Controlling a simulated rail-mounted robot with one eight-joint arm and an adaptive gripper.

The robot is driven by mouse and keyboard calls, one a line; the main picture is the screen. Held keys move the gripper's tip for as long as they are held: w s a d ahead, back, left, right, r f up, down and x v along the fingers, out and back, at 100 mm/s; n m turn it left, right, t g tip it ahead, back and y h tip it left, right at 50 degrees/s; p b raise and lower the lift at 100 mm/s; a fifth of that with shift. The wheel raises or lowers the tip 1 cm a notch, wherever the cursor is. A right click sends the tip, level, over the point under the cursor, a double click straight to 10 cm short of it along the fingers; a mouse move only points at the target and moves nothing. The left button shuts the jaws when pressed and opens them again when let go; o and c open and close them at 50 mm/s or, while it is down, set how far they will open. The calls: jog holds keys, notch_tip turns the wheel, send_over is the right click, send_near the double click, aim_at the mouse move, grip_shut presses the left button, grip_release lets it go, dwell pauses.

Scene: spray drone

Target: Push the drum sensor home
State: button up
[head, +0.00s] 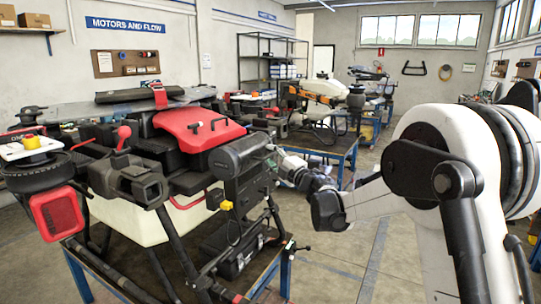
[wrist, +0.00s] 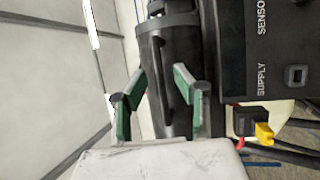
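My gripper (wrist: 159,70) has green-padded fingers that stand apart in the wrist view. A dark cylindrical part (wrist: 167,45) runs behind and between them; I cannot tell whether the fingers touch it or whether it is the drum sensor. To its right is a black box (wrist: 232,50) with partly cut-off "SENSO" and "SUPPLY" lettering. In the head view my gripper (head: 284,165) is at the right side of the same dark box (head: 246,170) on the drone (head: 150,215). The sensor's seat is not clearly visible.
A yellow connector (wrist: 264,133) and dark cables are right of my gripper. The drone stands on a blue-framed bench (head: 283,272) with a black case (head: 238,250) beneath its body. Open floor (head: 350,255) lies right of the bench. Another drone (head: 322,90) stands behind.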

aim_at(260, 156)
grip_shut()
dwell(0.3)
jog(key=shift+a, duration=0.1)
jog(key=w+a, duration=0.1)
jog(key=a, duration=0.1)
jog(key=w+a+b, duration=0.1)
jog(key=a+b, duration=0.1)
jog(key=a, duration=0.1)
jog(key=shift+w+a, duration=0.3)
jog(key=shift+w, duration=0.1)
